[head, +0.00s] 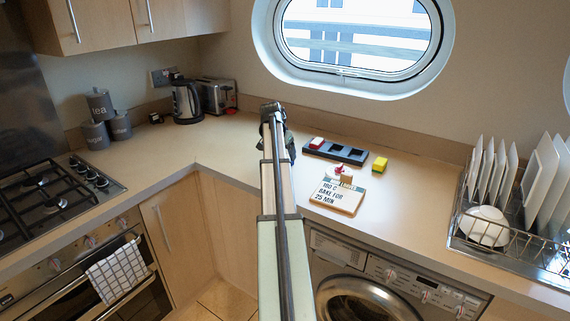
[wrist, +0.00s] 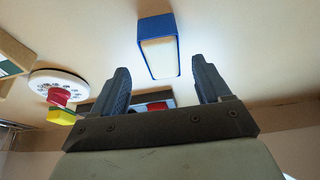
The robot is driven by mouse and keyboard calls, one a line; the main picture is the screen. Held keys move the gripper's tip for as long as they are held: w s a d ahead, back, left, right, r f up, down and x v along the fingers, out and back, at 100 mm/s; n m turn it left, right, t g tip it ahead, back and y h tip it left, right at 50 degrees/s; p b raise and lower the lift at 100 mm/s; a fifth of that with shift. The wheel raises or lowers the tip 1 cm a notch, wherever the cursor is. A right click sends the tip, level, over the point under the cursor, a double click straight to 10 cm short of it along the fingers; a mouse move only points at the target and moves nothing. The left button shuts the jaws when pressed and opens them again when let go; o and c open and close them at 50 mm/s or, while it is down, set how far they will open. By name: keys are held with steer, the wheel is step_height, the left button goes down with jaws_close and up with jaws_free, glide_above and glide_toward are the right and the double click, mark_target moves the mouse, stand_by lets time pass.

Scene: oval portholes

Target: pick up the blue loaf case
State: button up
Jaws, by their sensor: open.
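The blue loaf case (wrist: 158,45), a blue rectangular box shape with a cream face, shows in the wrist view at top centre. My gripper (wrist: 160,68) is open, with one dark finger on each side of the case's lower part in the picture. I see no finger touching it, and how far the fingertips are from it is hard to tell. In the head view my gripper (head: 272,108) is over the counter near the back wall. I cannot make out the loaf case there; my arm may hide it.
Right of my arm lie a dark compartment tray (head: 335,152) with red-and-white and other pieces, a yellow block (head: 379,165) and a recipe board (head: 338,195). A toaster (head: 217,96) and kettle (head: 187,102) stand left. A dish rack (head: 510,235) is far right.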

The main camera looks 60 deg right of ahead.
steer(key=shift+x, duration=2.25)
steer(key=shift+w, duration=0.15)
steer(key=shift+c, duration=0.4)
